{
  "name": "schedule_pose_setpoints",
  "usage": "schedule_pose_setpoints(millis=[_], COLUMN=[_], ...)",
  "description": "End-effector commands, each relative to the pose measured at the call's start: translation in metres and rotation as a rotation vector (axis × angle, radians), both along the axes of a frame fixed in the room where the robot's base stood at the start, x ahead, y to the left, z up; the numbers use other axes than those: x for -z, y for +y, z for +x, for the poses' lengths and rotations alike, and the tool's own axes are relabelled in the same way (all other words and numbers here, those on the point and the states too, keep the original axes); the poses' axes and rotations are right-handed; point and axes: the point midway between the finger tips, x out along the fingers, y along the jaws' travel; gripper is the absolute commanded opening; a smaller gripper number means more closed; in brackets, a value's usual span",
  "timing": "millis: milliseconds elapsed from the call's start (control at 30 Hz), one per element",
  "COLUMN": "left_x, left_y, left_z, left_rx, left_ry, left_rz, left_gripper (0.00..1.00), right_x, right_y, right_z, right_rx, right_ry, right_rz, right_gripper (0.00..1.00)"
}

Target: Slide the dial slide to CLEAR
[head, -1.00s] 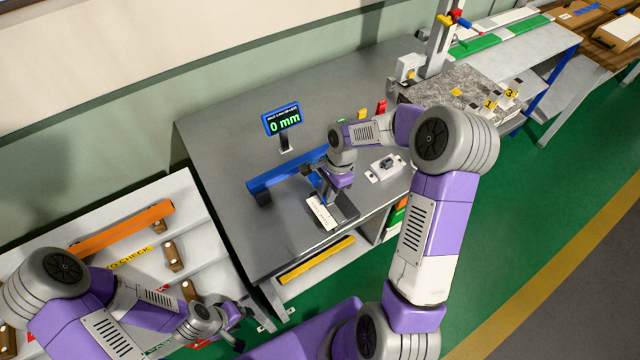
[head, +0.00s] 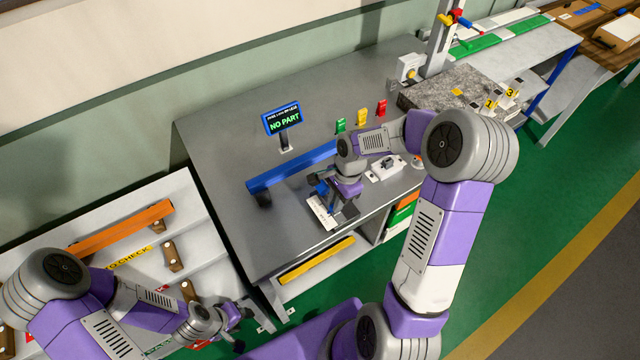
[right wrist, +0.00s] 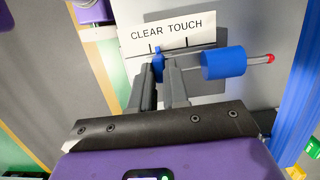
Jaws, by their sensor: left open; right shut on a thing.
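The dial slide shows in the right wrist view as a small blue pointer (right wrist: 158,66) under the white CLEAR TOUCH label (right wrist: 172,32). The pointer stands close to the left tick, under CLEAR. A blue cylinder (right wrist: 223,62) with a red-tipped rod lies to its right, in line with it. My right gripper (right wrist: 162,72) is shut on the slide, a finger on each side. In the head view, my right gripper (head: 326,190) is at the label (head: 320,212) near the bench's front edge, partly covering the slide. My left gripper (head: 238,316) is open and empty at lower left.
The display (head: 282,119) reads NO PART. A long blue bar (head: 290,173) lies behind my right gripper. A grey switch box (head: 386,168) and green, yellow and red items (head: 361,117) are to the right. The grey bench (head: 225,150) is clear at left.

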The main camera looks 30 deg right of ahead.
Motion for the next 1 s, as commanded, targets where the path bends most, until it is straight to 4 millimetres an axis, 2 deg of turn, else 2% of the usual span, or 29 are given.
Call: schedule_pose_setpoints(millis=[733, 767, 967, 1000], left_x=[0.0021, 0.0019, 0.0017, 0.0017], left_y=[0.0001, 0.0, 0.0, 0.0], left_z=[0.0, 0.0, 0.0, 0.0], left_rx=[0.0, 0.0, 0.0, 0.0], left_ry=[0.0, 0.0, 0.0, 0.0], left_rz=[0.0, 0.0, 0.0, 0.0], left_gripper=[0.47, 0.47, 0.47, 0.47], right_x=[0.0003, 0.0003, 0.0002, 0.0001], right_y=[-0.0009, -0.0009, -0.0008, -0.0008], right_z=[-0.0094, -0.0092, -0.009, -0.0089], right_rx=[0.001, 0.001, 0.001, 0.001], right_ry=[0.001, 0.001, 0.001, 0.0], right_rz=[-0.001, -0.001, 0.0, 0.0], right_gripper=[0.0, 0.19, 0.5, 0.51])
